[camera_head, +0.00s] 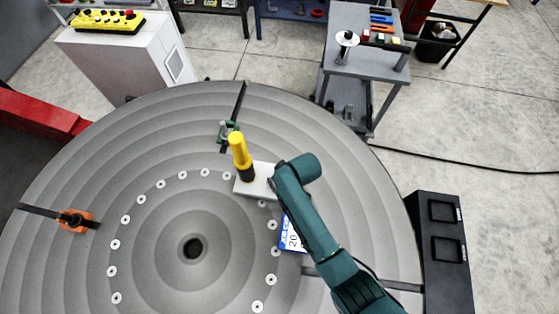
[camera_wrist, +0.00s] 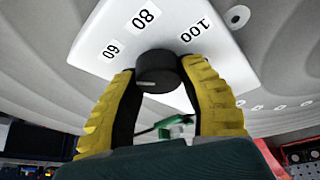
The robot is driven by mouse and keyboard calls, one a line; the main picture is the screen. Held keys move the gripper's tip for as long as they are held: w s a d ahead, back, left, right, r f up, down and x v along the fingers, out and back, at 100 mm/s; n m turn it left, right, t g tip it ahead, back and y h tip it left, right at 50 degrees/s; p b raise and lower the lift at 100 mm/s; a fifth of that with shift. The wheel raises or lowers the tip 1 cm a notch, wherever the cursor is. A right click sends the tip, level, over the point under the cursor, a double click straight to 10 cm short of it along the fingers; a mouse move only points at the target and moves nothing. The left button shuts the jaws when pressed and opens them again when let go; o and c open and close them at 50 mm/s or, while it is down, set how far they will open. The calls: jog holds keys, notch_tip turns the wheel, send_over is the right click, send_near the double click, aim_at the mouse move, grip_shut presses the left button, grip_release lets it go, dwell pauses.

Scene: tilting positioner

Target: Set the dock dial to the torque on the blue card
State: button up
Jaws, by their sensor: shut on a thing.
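The dock (camera_head: 257,190) is a white block on the round table, and a yellow-handled tool (camera_head: 238,150) with a black lower part stands at its left end. In the wrist view, the dock's white face (camera_wrist: 226,62) carries the numbers 60, 80 and 100 around a black dial (camera_wrist: 156,68). The dial has a short white line; which number it points to I cannot tell. My gripper (camera_wrist: 158,85) is shut on the dial, one yellow finger on each side. The blue card (camera_head: 289,243) lies right of the dock; "20" shows on it, and my arm partly covers it.
The grey round table (camera_head: 75,185) has a ring of white-rimmed holes and a central hole. A green clamp (camera_head: 228,132) stands behind the tool, and an orange clamp (camera_head: 75,219) is at the left. A grey cart (camera_head: 362,62) stands beyond.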

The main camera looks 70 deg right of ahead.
jog(key=shift+a+f+m, duration=0.1)
jog(key=shift+f+m, duration=0.1)
jog(key=shift+m, duration=0.1)
jog(key=o, duration=1.2)
jog(key=shift+r, duration=0.1)
jog(key=shift+r, duration=0.1)
jog(key=shift+r, duration=0.25)
jog(key=v, duration=1.1)
jog(key=shift+s+a+r, duration=0.1)
jog(key=shift+s+r, duration=0.05)
